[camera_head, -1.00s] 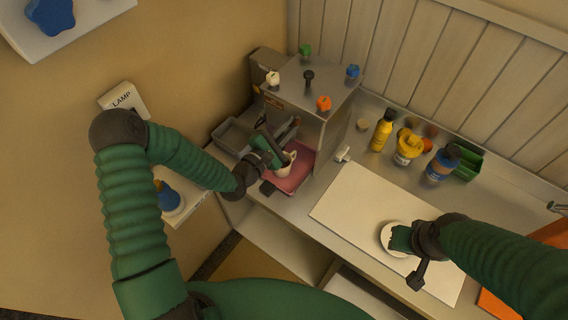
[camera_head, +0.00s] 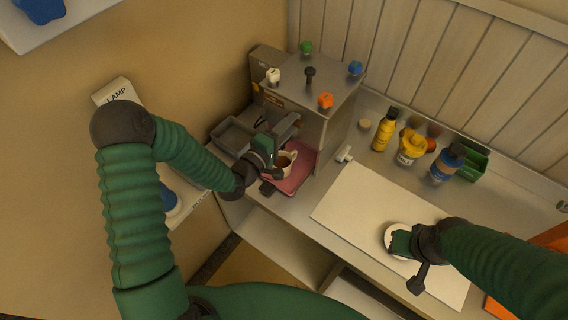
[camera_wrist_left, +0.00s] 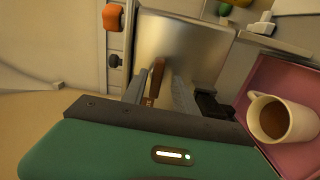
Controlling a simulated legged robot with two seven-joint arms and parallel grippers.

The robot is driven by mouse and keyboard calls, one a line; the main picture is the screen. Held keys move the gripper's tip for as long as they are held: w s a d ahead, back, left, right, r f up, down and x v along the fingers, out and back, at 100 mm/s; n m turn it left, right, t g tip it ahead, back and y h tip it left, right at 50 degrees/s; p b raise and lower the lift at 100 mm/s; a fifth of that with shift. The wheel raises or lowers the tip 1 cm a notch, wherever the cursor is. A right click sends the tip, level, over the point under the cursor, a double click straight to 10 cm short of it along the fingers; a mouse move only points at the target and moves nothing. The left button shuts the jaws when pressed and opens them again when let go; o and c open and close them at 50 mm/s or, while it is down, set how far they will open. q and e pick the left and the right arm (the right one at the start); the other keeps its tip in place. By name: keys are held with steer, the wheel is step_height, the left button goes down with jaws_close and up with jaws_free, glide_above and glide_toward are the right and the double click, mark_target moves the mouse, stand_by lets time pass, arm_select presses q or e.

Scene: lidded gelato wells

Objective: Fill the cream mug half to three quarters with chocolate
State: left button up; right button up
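The cream mug (camera_head: 291,157) stands upright on the pink mat (camera_head: 303,178) in front of the grey dispenser box (camera_head: 300,100). It holds something brown, also visible inside the mug in the left wrist view (camera_wrist_left: 283,134). My left gripper (camera_head: 270,144) is just beside the mug, at the box's front. In the left wrist view its fingers (camera_wrist_left: 160,82) are apart, with a narrow brown upright piece (camera_wrist_left: 156,76) between them; I cannot tell whether they touch it. My right gripper (camera_head: 396,243) is at a white round item (camera_head: 390,236) on the white board; its fingers are hidden.
The box top carries several coloured knobs, including an orange one (camera_head: 325,101). A grey tray (camera_head: 232,137) lies left of my left gripper. A yellow bottle (camera_head: 384,132), a yellow jar (camera_head: 410,148) and a blue jar (camera_head: 445,163) stand at the back right. The white board (camera_head: 350,205) is mostly bare.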

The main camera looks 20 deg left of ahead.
arm_select(q)
steer(key=v, duration=0.6)
steer(key=shift+r+p, duration=0.15)
steer(key=shift+p, duration=0.2)
steer(key=shift+s, duration=0.1)
